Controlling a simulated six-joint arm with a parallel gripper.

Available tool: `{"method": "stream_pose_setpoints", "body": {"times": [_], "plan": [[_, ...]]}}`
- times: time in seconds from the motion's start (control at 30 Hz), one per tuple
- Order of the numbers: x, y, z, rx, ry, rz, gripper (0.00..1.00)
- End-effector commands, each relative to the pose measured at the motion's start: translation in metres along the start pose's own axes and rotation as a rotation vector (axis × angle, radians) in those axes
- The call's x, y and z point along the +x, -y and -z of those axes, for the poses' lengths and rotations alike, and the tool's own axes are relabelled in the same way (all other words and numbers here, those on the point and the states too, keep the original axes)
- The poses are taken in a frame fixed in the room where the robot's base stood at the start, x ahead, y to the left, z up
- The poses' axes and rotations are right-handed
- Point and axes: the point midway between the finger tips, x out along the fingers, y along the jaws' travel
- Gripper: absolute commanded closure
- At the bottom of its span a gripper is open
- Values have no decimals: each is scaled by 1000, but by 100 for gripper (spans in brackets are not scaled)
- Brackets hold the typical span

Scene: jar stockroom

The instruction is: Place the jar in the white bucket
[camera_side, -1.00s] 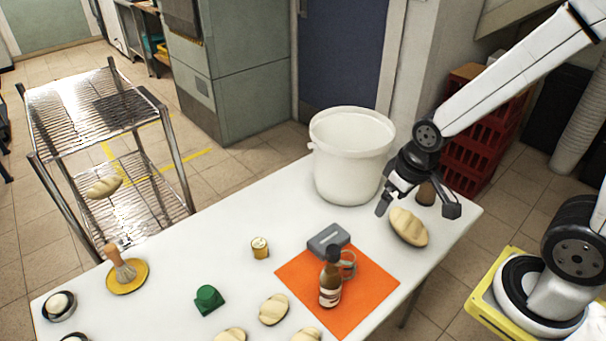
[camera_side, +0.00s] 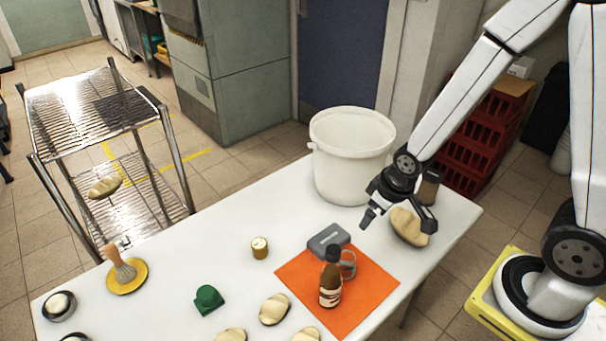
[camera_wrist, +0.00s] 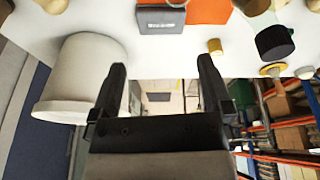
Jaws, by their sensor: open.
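A small gold jar with a pale lid (camera_side: 260,248) stands upright mid-table; it also shows in the wrist view (camera_wrist: 214,46). A brown jar with a dark lid (camera_side: 431,186) stands at the table's right end, partly hidden behind my gripper. The frames do not settle which jar is meant. The white bucket (camera_side: 345,165) stands at the back edge, left of my gripper, and is on the left in the wrist view (camera_wrist: 75,85). Its inside floor is hidden. My gripper (camera_side: 400,216) is open and empty, in front of the bucket's right side, apart from both jars.
A tan loaf (camera_side: 408,232) lies by my gripper. A brown bottle (camera_side: 330,288) stands on an orange mat (camera_side: 365,300), beside a grey box (camera_side: 328,240). A green object (camera_side: 208,299), a brush on a yellow saucer (camera_side: 127,288) and several rolls lie on the left and front. Table around the gold jar is clear.

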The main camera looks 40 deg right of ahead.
Motion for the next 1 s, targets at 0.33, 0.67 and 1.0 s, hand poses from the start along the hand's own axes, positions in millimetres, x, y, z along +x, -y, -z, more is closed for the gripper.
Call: {"method": "stream_pose_setpoints", "body": {"times": [0.33,0.67,1.0], "plan": [[67,9,-6,-87,-50,32,0],[114,21,-21,-143,-97,76,0],[122,23,-24,-153,-109,87,0]]}}
